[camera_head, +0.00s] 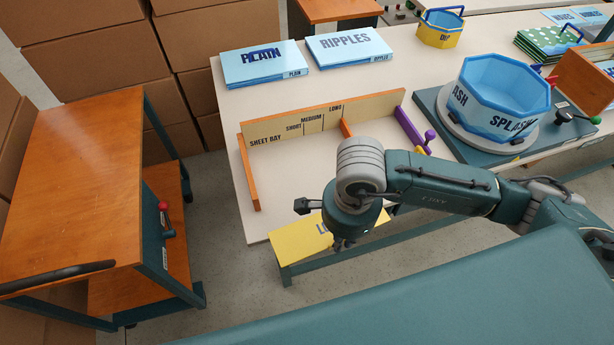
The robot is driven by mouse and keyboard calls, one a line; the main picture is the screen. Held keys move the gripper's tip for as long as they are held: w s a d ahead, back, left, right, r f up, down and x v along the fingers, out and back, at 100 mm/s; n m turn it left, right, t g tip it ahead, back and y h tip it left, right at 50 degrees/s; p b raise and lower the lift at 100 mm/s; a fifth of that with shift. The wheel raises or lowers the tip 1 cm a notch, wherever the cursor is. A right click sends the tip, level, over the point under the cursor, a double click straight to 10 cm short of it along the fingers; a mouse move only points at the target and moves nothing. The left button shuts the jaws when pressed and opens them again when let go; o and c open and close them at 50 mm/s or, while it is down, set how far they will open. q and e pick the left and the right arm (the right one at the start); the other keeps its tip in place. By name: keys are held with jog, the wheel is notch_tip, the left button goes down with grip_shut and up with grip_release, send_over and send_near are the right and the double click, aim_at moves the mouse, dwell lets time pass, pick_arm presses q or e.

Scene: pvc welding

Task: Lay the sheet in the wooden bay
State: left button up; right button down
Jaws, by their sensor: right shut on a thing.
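The wooden bay (288,130) stands on the pale table, its back board marked "SHEET BAY", "SHORT", "MEDIUM" and "LONG". An orange side strip (249,172) closes its left end and a small orange piece (346,128) stands against the board. A purple stop with a knob (409,130) is at its right end. The bay floor is bare where I see it. My right gripper (338,243) points down at the table's front edge, shut on a yellow sheet (296,243) lettered "L…", partly hidden by my arm. The sheet is in front of the bay, apart from it. My left gripper is out of view.
Blue stacks marked "PLAIN" (262,68) and "RIPPLES" (348,49) lie behind the bay. A blue octagonal tub (505,92) stands on a turntable at right. A yellow and blue bucket (440,30) is at the back. A wooden cart (80,170) stands left, with floor between.

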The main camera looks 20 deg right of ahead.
jog(key=shift+w+m, duration=0.35)
jog(key=shift+m, duration=0.35)
jog(key=w+p, duration=0.1)
jog(key=w, duration=0.4)
jog(key=w+p, duration=0.1)
jog(key=w, duration=0.5)
jog(key=w+a+p, duration=0.1)
jog(key=w+p, duration=0.1)
jog(key=w, duration=0.4)
jog(key=shift+w+f, duration=0.1)
jog(key=shift+f, duration=0.25)
notch_tip(320, 180, down, 2)
jog(key=shift+f+p, duration=0.2)
jog(key=shift+p, duration=0.45)
jog(key=shift+f, duration=0.25)
